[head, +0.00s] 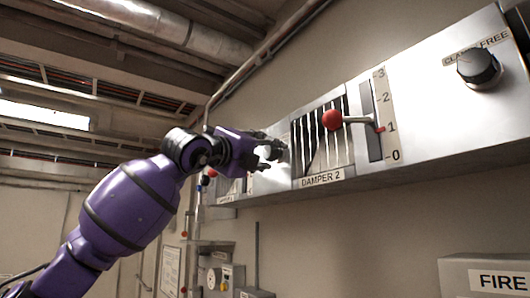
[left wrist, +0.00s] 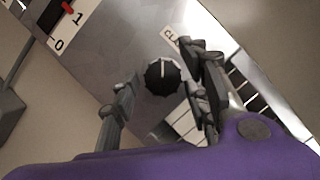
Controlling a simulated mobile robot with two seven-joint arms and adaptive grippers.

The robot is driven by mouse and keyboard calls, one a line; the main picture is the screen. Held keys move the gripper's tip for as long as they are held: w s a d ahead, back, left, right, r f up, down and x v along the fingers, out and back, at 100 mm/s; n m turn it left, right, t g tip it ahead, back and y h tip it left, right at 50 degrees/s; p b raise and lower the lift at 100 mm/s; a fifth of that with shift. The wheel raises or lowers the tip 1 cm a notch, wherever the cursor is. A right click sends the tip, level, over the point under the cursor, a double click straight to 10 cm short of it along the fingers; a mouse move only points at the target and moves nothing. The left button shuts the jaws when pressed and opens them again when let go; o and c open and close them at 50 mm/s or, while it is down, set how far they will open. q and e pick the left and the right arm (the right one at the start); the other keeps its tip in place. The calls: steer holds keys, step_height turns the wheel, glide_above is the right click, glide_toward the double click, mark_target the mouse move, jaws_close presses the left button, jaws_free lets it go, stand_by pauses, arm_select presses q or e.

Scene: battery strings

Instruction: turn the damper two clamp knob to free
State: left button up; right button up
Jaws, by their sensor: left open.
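The damper 2 unit shows in the head view, with its name plate (head: 322,179), red-balled lever (head: 333,120) and 0–3 scale (head: 386,112). A black clamp knob (head: 479,68) sits right of that scale, under a CLAMP FREE label (head: 476,49); its exact setting is hard to read. My left gripper (head: 277,149) is open, left of the damper 2 grille and well away from that knob. In the left wrist view a black knob (left wrist: 162,75) with a white line shows between the open fingers (left wrist: 160,66), apparently without contact. It lies between another scale and a grille. My right gripper is not in view.
The panel ledge (head: 400,158) runs along the wall, with another damper unit beyond my left gripper. A FIRE box (head: 490,278) is at the lower right. Small control boxes (head: 222,277) hang low on the wall. Pipes run overhead.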

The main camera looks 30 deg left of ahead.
arm_select(q)
steer(key=shift+w, duration=0.1)
steer(key=c, duration=1.1)
steer(key=shift+o, duration=0.2)
steer(key=shift+f, duration=0.15)
